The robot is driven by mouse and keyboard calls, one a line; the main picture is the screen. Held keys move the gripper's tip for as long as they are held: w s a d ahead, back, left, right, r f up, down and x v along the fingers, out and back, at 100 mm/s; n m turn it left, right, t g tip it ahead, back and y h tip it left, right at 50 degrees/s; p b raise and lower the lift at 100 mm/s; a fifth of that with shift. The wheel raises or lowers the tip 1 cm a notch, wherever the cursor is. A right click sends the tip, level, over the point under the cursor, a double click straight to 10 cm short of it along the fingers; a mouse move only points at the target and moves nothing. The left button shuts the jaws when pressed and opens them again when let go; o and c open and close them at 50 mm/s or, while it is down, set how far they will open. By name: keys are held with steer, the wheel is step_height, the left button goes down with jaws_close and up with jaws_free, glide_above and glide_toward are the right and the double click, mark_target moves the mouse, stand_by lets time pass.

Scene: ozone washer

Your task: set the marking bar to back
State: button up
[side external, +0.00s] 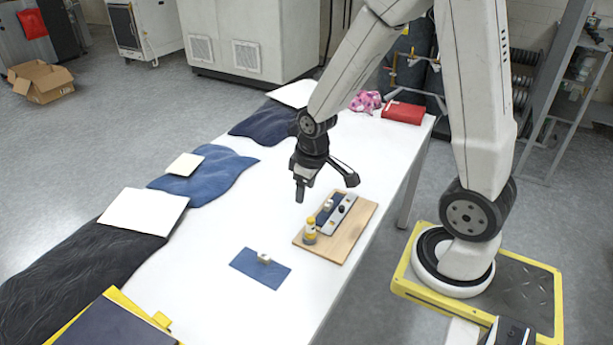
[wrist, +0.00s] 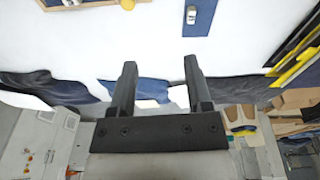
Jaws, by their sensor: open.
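A light grey bar with a black knob, which looks like the marking bar (side external: 336,220), lies along a wooden board (side external: 363,216) on the white table in the side view. My gripper (side external: 326,189) is open and empty, above the table by the board's far left side. In the wrist view my gripper's fingers (wrist: 158,65) are spread with nothing between them. The bar is not clearly seen there; part of the board shows at the top edge.
A blue cloth patch (side external: 245,263) with a small white block (side external: 264,258) lies in front of the board; the patch also shows in the wrist view (wrist: 202,25). Dark and blue garments (side external: 205,178) line the table's left edge. A red box (side external: 403,113) sits at the far end.

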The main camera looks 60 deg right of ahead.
steer(key=w+d+f+n+g, duration=0.1)
steer(key=d+f, duration=0.5)
steer(key=d, duration=0.4)
steer(key=n, duration=0.1)
glide_above(342, 206)
steer(key=shift+g, duration=0.4)
step_height(342, 206, down, 6)
steer(key=shift+a+f, duration=0.1)
steer(key=shift+f, duration=0.05)
steer(key=shift+f, duration=0.1)
steer(key=shift+f, duration=3.8)
jaws_close()
